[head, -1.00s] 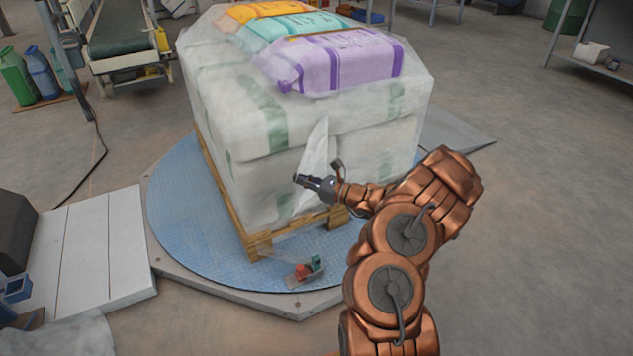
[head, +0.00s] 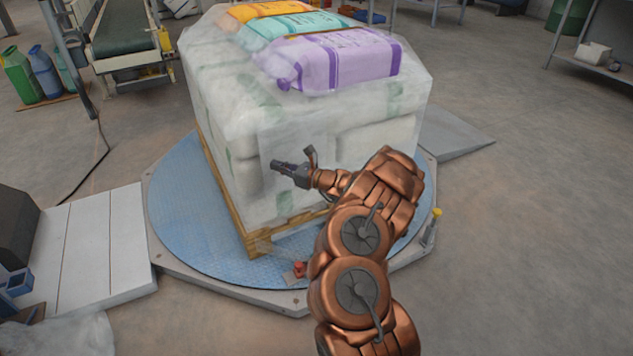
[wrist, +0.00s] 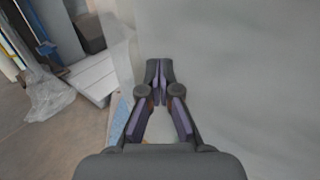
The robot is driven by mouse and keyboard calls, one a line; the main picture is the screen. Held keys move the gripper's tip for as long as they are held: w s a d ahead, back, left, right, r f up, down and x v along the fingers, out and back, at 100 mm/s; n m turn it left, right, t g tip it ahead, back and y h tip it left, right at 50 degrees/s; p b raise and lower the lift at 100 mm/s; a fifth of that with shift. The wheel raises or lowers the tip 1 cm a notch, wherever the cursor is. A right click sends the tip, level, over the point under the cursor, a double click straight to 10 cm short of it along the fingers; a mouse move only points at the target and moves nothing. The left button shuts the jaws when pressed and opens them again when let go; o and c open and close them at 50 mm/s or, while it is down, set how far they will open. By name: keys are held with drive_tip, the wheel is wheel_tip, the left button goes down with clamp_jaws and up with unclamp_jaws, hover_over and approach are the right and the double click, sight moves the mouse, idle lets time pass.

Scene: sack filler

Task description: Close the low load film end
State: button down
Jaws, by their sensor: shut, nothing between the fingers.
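The load of wrapped sacks (head: 375,140) stands on a wooden pallet (head: 226,205) on a round blue turntable (head: 180,225). Clear, wrinkled film covers its sides. The film end (head: 300,140) now lies as a broad sheet across the near corner and front face. My gripper (head: 274,166) is at that near corner, low to mid height, pointing left. In the wrist view my gripper (wrist: 159,66) has its fingers together with nothing between them, and pale film fills the right side. I cannot tell whether the fingertips touch the film.
Purple (head: 335,60), teal and orange sacks lie on top of the load. A small red object (head: 298,269) sits at the turntable's front edge, partly behind my arm. A white ramp (head: 95,240) lies left. Floor at right is clear.

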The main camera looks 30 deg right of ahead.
drive_tip(key=shift+w, duration=0.85)
drive_tip(key=s+a+p, duration=0.1)
drive_tip(key=s+p, duration=0.2)
drive_tip(key=s, duration=1.1)
drive_tip(key=shift+a, duration=0.3)
